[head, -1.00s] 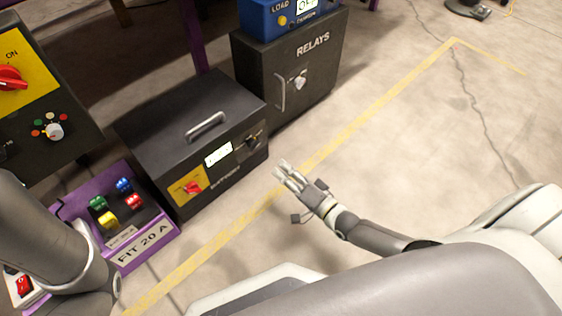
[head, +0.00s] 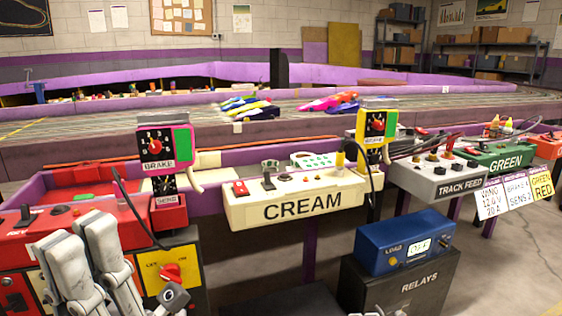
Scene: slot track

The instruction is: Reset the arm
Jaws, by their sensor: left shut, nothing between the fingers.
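My left gripper (head: 92,262) shows at the lower left, with its two pale grey fingers pointing up and lying close together. It is shut and empty, in front of the red control box (head: 22,240). A small dark-grey part of my arm shows to its right. My right gripper is out of view. The task names no object.
A CREAM control box (head: 300,210) stands in the middle, with a brake post (head: 160,140) to its left. A blue LOAD unit (head: 400,240) sits on a RELAYS cabinet (head: 400,285) at the lower right. The slot track (head: 400,112) lies behind. Open floor (head: 510,270) shows at the right.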

